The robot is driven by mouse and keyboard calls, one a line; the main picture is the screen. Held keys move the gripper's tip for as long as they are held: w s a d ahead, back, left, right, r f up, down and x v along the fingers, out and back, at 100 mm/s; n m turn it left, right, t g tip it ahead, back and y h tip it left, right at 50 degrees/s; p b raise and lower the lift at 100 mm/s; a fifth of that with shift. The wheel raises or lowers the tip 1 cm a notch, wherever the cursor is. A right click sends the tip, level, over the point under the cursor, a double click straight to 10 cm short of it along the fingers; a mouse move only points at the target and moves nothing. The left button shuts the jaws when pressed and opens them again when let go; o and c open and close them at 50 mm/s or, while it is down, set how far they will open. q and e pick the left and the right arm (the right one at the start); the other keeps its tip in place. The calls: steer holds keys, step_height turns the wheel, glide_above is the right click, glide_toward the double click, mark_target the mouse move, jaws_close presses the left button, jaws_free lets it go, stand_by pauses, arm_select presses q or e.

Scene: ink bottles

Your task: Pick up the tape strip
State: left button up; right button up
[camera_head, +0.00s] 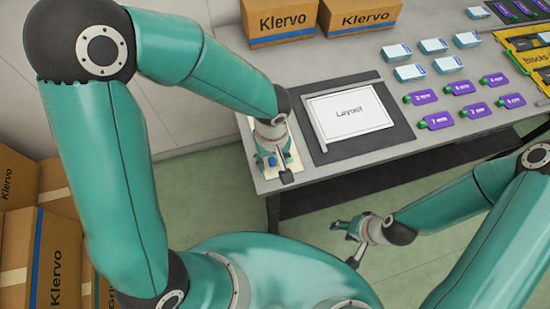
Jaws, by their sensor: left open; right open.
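I cannot make out the tape strip for certain. A small cream board (293,160) lies at the table's left front corner, with a small blue piece (271,162) on it. My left gripper (275,168) points down over this board, open, and its body hides part of the board. Whether its fingers touch anything there is too small to tell. My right gripper (347,243) is open and empty, in front of the table's front edge and above the green floor.
A white Layout sheet (349,112) lies on a dark mat (392,139), with a metal square along its edges. Purple labelled tags (461,87) and white-blue small boxes (411,72) stand to the right. Klervo cartons (277,20) are at the back. More cartons (55,255) stack at left.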

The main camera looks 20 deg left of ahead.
arm_select(q)
steer(key=c, duration=0.8)
steer(key=shift+r, duration=0.1)
